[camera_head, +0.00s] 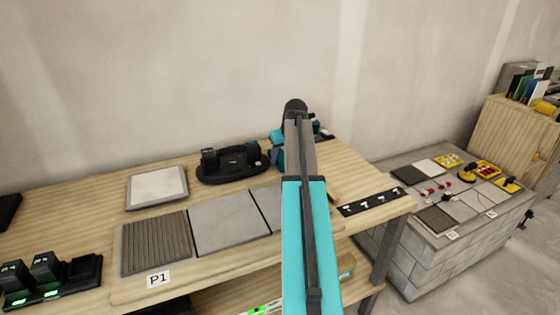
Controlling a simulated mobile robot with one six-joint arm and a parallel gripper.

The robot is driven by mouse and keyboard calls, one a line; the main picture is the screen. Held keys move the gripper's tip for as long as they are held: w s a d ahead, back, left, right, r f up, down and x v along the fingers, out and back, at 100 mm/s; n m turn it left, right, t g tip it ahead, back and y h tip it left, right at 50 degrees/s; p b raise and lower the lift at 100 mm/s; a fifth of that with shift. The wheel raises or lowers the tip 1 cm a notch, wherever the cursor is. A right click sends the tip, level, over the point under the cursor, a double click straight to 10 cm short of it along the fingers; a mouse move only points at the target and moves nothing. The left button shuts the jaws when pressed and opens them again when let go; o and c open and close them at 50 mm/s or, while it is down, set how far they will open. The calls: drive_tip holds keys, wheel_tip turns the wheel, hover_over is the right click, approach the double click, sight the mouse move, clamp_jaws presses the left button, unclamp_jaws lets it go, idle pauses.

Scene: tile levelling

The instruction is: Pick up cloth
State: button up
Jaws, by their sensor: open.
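I cannot clearly make out a cloth. A pale flat square in a shallow grey tray (130,203) at the back left of the wooden bench may be it, but its texture is too small to tell. My arm rises through the middle of the view and covers part of the bench. Teal and dark parts beside its upper end seem to be my wrist. My gripper is hidden behind the arm, so its jaws do not show.
A ribbed tile (155,243) and plain grey tiles (228,222) lie in a row on the wooden bench (60,215), near a P1 label (158,279). A black holder (233,163) stands behind them. A dark strip (372,202) lies at right. A block-built stand (440,262) stands beyond.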

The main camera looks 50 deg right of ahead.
sight(283, 159)
drive_tip(key=shift+w+f, duration=0.1)
drive_tip(key=shift+f, duration=0.2)
drive_tip(key=shift+c, duration=0.6)
drive_tip(key=c, duration=0.5)
drive_tip(key=shift+r, duration=0.2)
wheel_tip(283, 159, up, 10)
drive_tip(key=shift+f, duration=0.15)
idle(0.6)
